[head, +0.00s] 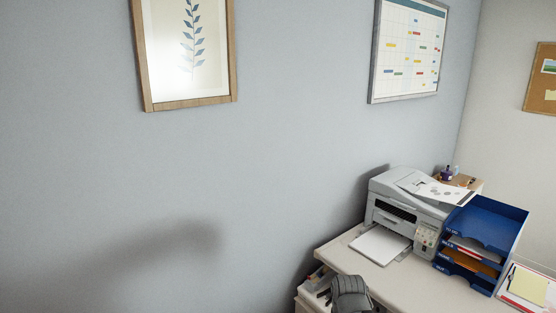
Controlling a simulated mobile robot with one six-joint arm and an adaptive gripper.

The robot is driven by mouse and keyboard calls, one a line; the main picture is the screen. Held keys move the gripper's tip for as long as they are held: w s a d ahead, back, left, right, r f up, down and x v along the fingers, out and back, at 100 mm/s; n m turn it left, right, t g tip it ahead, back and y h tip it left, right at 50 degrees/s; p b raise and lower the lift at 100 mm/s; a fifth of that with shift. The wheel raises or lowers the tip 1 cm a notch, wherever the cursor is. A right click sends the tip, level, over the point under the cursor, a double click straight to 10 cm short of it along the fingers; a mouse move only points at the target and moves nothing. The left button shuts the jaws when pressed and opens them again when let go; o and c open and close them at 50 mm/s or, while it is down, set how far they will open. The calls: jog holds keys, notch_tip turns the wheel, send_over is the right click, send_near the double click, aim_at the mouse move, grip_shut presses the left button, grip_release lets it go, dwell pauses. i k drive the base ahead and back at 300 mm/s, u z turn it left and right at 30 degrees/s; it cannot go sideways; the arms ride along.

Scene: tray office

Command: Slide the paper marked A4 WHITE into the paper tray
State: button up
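No A4 WHITE marking is legible in the head view. A flat white sheet or tray (380,244) extends from the front of a grey-white printer (403,214); I cannot tell whether it is loose paper or the printer's tray. A blue stacked letter tray (509,215) stands right of the printer, with papers in its lower levels; its small front labels are not legible. A red-and-white flat item (514,299) lies at the lower right edge, with a yellow pad on it, partly cut off. I cannot make out my gripper in this view.
The desk (420,283) fills the lower right, with clear space in front of the printer. Small bottles (447,172) stand behind the printer.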

aim_at(381, 244)
jog(key=z, duration=0.05)
jog(key=k, duration=0.65)
jog(key=z, duration=0.6)
jog(key=i, duration=1.5)
jog(key=u, duration=0.45)
